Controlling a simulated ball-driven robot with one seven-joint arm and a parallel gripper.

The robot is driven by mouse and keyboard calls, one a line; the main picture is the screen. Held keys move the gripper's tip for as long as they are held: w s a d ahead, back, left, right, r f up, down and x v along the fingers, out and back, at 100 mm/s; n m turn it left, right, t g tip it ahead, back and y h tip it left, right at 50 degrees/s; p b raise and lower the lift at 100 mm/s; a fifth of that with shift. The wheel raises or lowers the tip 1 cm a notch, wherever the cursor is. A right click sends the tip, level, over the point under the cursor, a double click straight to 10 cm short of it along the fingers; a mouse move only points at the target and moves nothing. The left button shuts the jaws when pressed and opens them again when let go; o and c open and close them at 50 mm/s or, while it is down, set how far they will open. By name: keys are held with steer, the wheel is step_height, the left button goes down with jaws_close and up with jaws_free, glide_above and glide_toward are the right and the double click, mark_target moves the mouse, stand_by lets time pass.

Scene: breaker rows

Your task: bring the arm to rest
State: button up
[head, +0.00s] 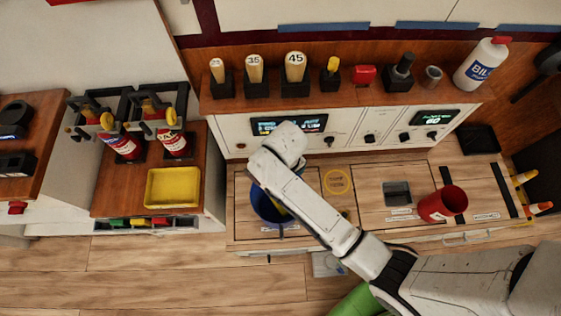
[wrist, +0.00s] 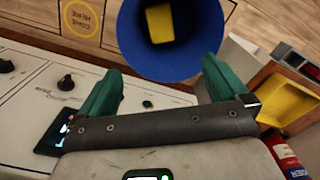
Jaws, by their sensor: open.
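My gripper (wrist: 158,88) shows in the wrist view with its two green fingers spread apart and nothing between them. A blue bin (wrist: 208,35) lies just beyond the fingertips in that view, with a yellow block (wrist: 159,22) inside it. In the head view my white arm (head: 312,208) reaches up and left over the worktop and partly covers the blue bin (head: 262,207). The fingers cannot be made out in the head view; the wrist end hides them, close to the panel's front.
A control panel (head: 236,133) with screens and knobs stands behind the worktop. The shelf above (head: 315,98) holds numbered pegs and small parts. A red cup (head: 443,204) stands right. A yellow tray (head: 172,187) and fire extinguishers (head: 174,143) are left. The wooden floor (head: 150,265) in front is clear.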

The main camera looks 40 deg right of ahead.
steer(key=shift+r, duration=0.65)
steer(key=s+d+r, duration=0.4)
steer(key=s, duration=0.3)
steer(key=s+d+r+t, duration=0.1)
steer(key=s+d+r, duration=0.2)
steer(key=s, duration=0.4)
steer(key=shift+s+d+r, duration=0.4)
steer(key=shift+d, duration=0.05)
stand_by(0.8)
